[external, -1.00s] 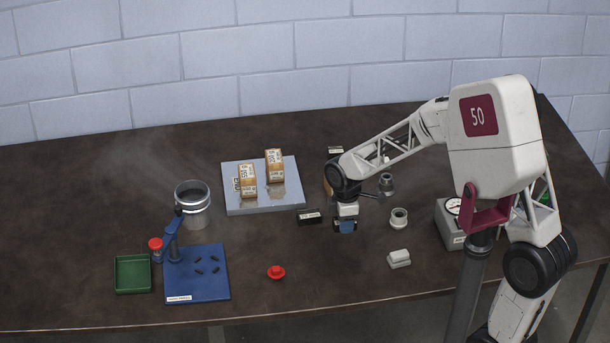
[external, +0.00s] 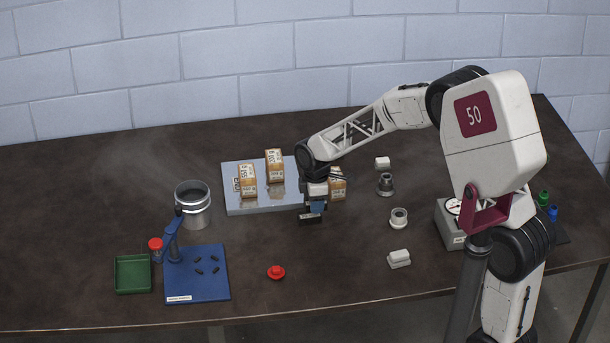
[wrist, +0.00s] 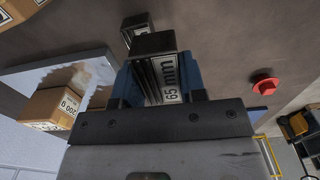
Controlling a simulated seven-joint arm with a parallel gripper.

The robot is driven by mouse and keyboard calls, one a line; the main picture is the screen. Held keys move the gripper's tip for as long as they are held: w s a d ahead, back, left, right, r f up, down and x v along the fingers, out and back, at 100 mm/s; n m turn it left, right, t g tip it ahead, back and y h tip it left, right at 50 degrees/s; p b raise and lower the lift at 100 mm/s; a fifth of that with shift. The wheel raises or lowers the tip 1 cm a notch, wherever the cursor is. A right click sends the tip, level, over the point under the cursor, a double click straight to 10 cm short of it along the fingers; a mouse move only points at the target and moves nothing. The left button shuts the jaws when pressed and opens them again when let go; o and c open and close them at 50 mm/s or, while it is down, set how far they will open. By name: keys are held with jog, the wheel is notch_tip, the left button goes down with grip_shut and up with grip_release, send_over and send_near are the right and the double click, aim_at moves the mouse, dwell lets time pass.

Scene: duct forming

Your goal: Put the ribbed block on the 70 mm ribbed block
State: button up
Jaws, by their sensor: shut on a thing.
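My gripper (external: 316,207) is above the table at the front right corner of the pale plate. In the wrist view its blue jaws (wrist: 163,82) are shut on a black ribbed block (wrist: 155,45) with a white "65 mm" label. Another small black block (wrist: 136,22) with a white label shows past the held block's far end, slightly to its left. I take it for the 70 mm ribbed block; its label is too small to read. In the external view a black labelled block (external: 311,218) shows just under my jaws. The gap between the blocks cannot be told.
Cardboard boxes (external: 247,181) stand on the pale plate (external: 230,207), and another box (external: 338,184) is just right of my gripper. Grey fittings (external: 398,218) and white blocks (external: 399,259) lie further right. A red knob (external: 276,272) is in front; table around it is clear.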

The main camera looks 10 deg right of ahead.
aim_at(309, 206)
jog(key=shift+w+a+f, duration=0.1)
jog(key=shift+w+a, duration=0.3)
jog(key=shift+w, duration=0.25)
jog(key=shift+w+a, duration=0.35)
jog(key=shift+w, duration=0.25)
jog(key=shift+f, duration=1.75)
jog(key=shift+f, duration=0.15)
jog(key=o, duration=1.1)
jog(key=shift+o, duration=0.2)
notch_tip(309, 206, up, 12)
